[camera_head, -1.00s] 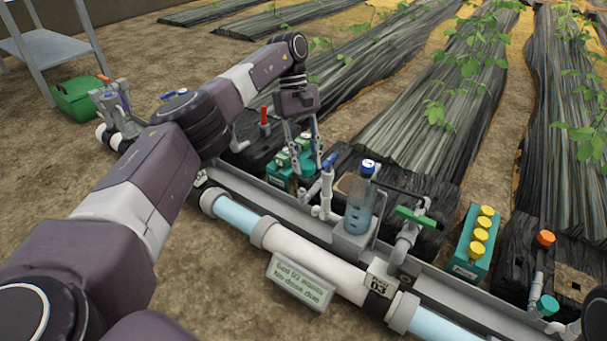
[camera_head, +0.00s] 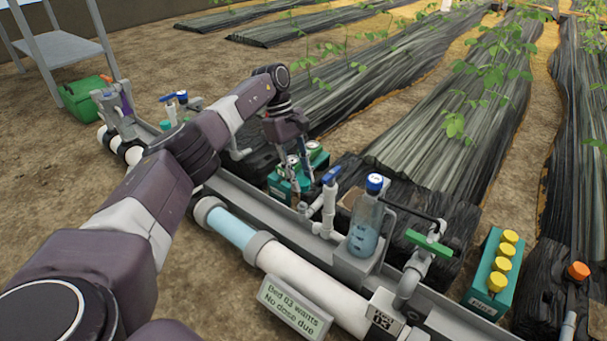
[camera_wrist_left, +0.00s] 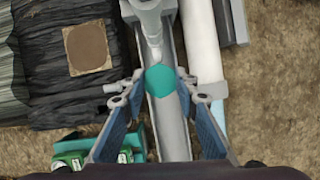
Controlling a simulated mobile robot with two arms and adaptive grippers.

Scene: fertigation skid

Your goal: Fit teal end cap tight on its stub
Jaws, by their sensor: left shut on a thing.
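The teal end cap (camera_wrist_left: 160,83) shows in the left wrist view as a teal, angular disc between the fingertips of my left gripper (camera_wrist_left: 160,80). The gripper is shut on it. Just above the cap in that view is the lower end of a pale pipe stub (camera_wrist_left: 154,48); I cannot tell whether cap and stub touch. In the head view my left gripper (camera_head: 302,185) points down by the rail, left of a blue-handled valve (camera_head: 330,178). My right gripper is not in view.
A blue-capped bottle (camera_head: 364,230) and a green-handled valve (camera_head: 428,245) stand to the right. A crate with yellow caps (camera_head: 487,300) is further right. A sign (camera_head: 295,307) leans at the front.

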